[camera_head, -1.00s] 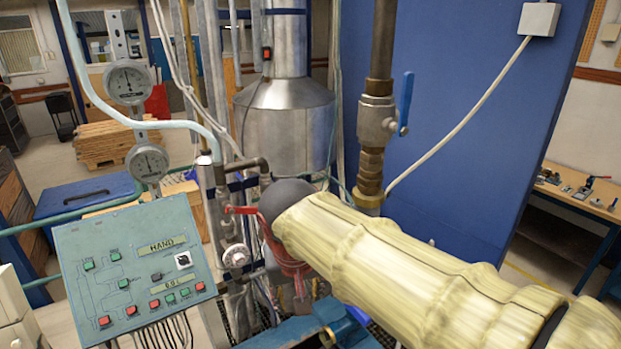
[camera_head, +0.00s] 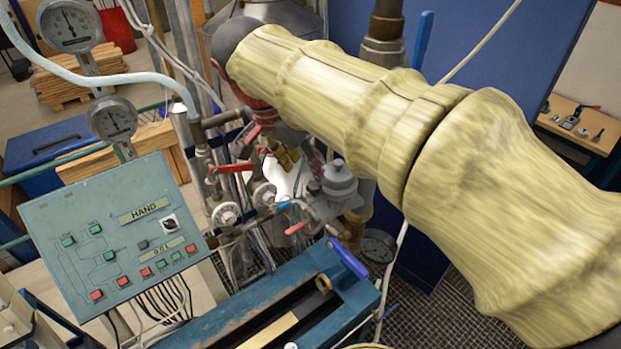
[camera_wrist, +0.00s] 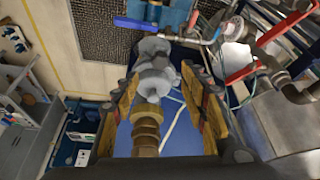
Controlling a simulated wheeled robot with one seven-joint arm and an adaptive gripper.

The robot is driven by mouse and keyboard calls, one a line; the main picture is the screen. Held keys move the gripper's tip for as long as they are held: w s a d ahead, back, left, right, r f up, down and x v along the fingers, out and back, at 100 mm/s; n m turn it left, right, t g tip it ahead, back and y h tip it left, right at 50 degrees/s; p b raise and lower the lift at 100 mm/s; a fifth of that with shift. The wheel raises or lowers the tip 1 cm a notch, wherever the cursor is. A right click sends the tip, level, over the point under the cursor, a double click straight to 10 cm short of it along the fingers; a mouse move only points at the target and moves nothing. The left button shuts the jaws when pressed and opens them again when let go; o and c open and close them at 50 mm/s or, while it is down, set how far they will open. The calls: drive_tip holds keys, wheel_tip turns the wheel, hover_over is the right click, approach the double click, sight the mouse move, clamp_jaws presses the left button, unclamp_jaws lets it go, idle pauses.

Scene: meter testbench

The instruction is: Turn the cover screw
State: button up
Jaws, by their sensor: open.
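My gripper (camera_head: 287,158) is at the end of my yellow-sleeved arm, above the pipework in the head view. In the wrist view my gripper (camera_wrist: 160,76) has its two tan fingers spread apart, with nothing clamped between them. A grey metal fitting (camera_head: 339,182) with a rounded top sits just right of and below the gripper in the head view. In the wrist view a grey fitting (camera_wrist: 154,66) shows between and beyond the fingertips; I cannot tell if they touch it. I cannot make out a cover screw for certain in either view.
Red-handled valves (camera_head: 232,168) and pipes crowd the space left of the gripper. A blue bench frame (camera_head: 345,262) lies below. The green control panel (camera_head: 112,236) and gauges (camera_head: 70,27) stand at left. A brass fitting (camera_wrist: 146,128) lies near the fingers' base.

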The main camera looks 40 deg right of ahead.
sight(315, 186)
drive_tip(key=p+x, duration=0.1)
drive_tip(key=x, duration=0.6)
drive_tip(key=shift+f, duration=0.2)
drive_tip(key=shift+c, duration=0.3)
clamp_jaws()
drive_tip(key=shift+d+n+b, duration=0.1)
drive_tip(key=shift+n+b, duration=0.2)
drive_tip(key=shift+b, duration=0.05)
drive_tip(key=n+b, duration=0.1)
drive_tip(key=n+t+b, duration=0.1)
drive_tip(key=n+b, duration=0.1)
drive_tip(key=shift+s+d+f+n+y, duration=0.1)
drive_tip(key=shift+s+n+y, duration=0.1)
drive_tip(key=shift+n+y, duration=0.15)
drive_tip(key=n+b, duration=0.1)
drive_tip(key=n, duration=0.1)
drive_tip(key=n+t+y+b, duration=0.1)
drive_tip(key=n, duration=0.1)
drive_tip(key=shift+s+d+n+t+y, duration=0.1)
drive_tip(key=shift+d+n+t+y, duration=0.15)
drive_tip(key=shift+n+t, duration=0.1)
idle(0.3)
